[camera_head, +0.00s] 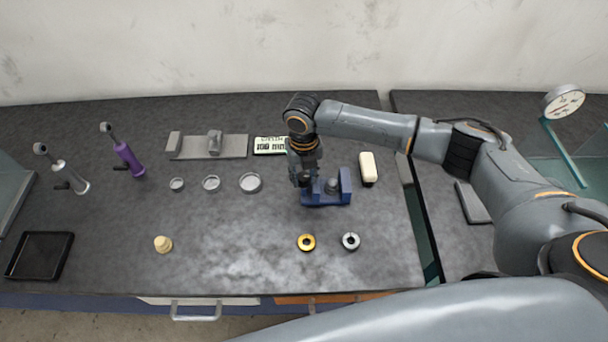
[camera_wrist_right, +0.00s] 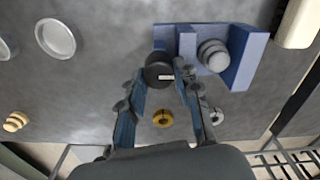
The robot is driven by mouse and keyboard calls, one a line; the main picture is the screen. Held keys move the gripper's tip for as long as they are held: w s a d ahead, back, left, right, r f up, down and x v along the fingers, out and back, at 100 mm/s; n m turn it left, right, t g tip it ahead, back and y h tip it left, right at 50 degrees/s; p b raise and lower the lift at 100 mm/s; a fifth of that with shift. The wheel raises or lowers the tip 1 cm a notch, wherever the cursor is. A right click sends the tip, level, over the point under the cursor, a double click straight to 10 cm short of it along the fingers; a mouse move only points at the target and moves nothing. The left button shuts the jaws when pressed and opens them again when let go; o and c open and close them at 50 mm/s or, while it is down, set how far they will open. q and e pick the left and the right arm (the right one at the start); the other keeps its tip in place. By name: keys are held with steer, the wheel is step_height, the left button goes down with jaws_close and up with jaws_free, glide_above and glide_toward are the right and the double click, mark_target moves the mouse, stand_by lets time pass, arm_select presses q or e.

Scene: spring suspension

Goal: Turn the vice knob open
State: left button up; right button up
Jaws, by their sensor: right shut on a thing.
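The blue vice (camera_head: 328,196) stands on the dark worktop right of the middle in the head view. In the right wrist view the vice (camera_wrist_right: 243,50) shows at the top, with a grey cylinder between its jaws. The dark round vice knob (camera_wrist_right: 157,66) is on its left side. My right gripper (camera_wrist_right: 167,84) is shut on the knob, a fingertip at each side of it. In the head view my right gripper (camera_head: 301,180) comes down at the vice's left end and hides the knob. My left gripper is not in view.
A gold ring (camera_head: 306,242) and a silver ring (camera_head: 351,241) lie in front of the vice. A cream block (camera_head: 367,168) is close on its right. Several round dishes (camera_head: 250,182) lie to the left. The front middle of the worktop is mostly clear.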

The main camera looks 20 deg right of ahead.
steer(key=shift+f, duration=0.2)
steer(key=o, duration=1.1)
steer(key=shift+o, duration=0.2)
steer(key=shift+w, duration=0.3)
steer(key=shift+s, duration=0.1)
